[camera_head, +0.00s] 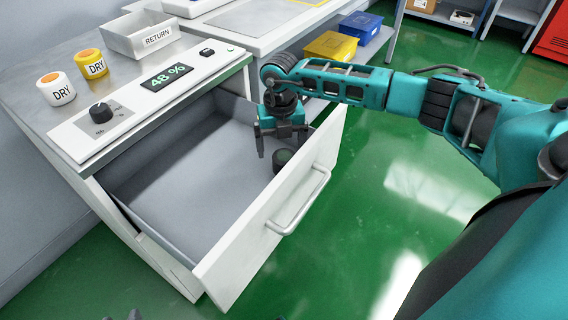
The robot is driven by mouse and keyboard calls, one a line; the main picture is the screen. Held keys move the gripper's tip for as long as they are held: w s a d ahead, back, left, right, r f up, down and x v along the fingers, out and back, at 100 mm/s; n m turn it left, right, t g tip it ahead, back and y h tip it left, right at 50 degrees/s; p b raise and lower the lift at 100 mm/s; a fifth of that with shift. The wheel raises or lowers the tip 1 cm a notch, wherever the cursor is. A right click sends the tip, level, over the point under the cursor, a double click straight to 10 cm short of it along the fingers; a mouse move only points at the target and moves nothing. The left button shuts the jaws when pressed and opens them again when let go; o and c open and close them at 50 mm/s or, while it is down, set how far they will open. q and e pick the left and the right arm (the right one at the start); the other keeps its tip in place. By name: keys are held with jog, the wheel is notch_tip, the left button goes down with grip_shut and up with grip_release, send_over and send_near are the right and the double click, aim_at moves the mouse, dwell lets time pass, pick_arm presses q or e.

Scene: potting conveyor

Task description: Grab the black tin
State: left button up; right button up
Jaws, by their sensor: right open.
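The black tin (284,159) is a short dark cylinder inside the open drawer (190,178), near the drawer's front panel at its right end. My right gripper (281,143) reaches over the drawer from the right and points down.
The drawer's white front panel (245,245) has a bar handle (300,203). Yellow (330,46) and blue (361,26) bins stand behind my right arm.

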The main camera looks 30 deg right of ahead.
aim_at(284, 155)
jog(key=f, duration=0.1)
jog(key=f+b, duration=0.1)
jog(key=f, duration=0.3)
jog(key=shift+s+d, duration=0.25)
jog(key=shift+c, duration=0.4)
jog(key=c, duration=1.1)
jog(key=shift+r, duration=0.1)
